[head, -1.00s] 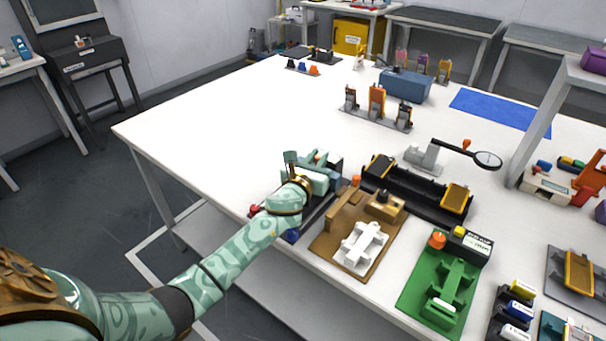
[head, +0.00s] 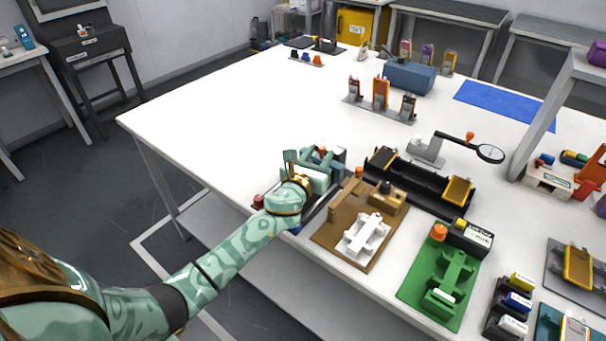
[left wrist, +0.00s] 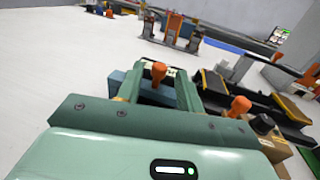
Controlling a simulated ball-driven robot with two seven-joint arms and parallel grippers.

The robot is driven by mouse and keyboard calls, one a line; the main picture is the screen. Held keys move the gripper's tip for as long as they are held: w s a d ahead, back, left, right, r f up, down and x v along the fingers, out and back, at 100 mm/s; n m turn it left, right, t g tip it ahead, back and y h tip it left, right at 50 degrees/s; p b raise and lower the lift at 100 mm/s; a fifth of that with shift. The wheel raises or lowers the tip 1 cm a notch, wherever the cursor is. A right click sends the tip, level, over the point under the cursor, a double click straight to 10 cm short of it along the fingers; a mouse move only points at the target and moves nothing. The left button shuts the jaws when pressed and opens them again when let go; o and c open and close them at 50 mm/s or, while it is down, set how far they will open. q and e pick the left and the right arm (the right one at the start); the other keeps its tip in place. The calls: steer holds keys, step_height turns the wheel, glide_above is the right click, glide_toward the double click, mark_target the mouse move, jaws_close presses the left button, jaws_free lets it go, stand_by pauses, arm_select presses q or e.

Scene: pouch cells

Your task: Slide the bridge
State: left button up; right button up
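My left gripper (head: 313,168) is over a dark fixture (head: 325,203) at the front edge of the table, left of a brown board. In the left wrist view its two teal fingers (left wrist: 157,92) are spread, with an orange knob (left wrist: 158,72) showing in the gap between them. A blue part (left wrist: 114,78) shows just left of the left finger. I cannot tell whether the fingers touch the knob's part. The bridge cannot be picked out for certain; the gripper covers most of the fixture. My right gripper is not in view.
Right of the gripper are the brown board (head: 340,238) with a white part, a long black fixture (head: 415,188) and a green fixture (head: 420,285). A second orange knob (left wrist: 240,105) is close to the right finger.

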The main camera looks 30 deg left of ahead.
arm_select(q)
steer(key=s, duration=0.4)
steer(key=s+d+p, duration=0.1)
steer(key=s, duration=0.3)
steer(key=s+d, duration=0.1)
steer(key=s, duration=0.3)
steer(key=shift+s+p, duration=0.3)
steer(key=shift+s, duration=0.1)
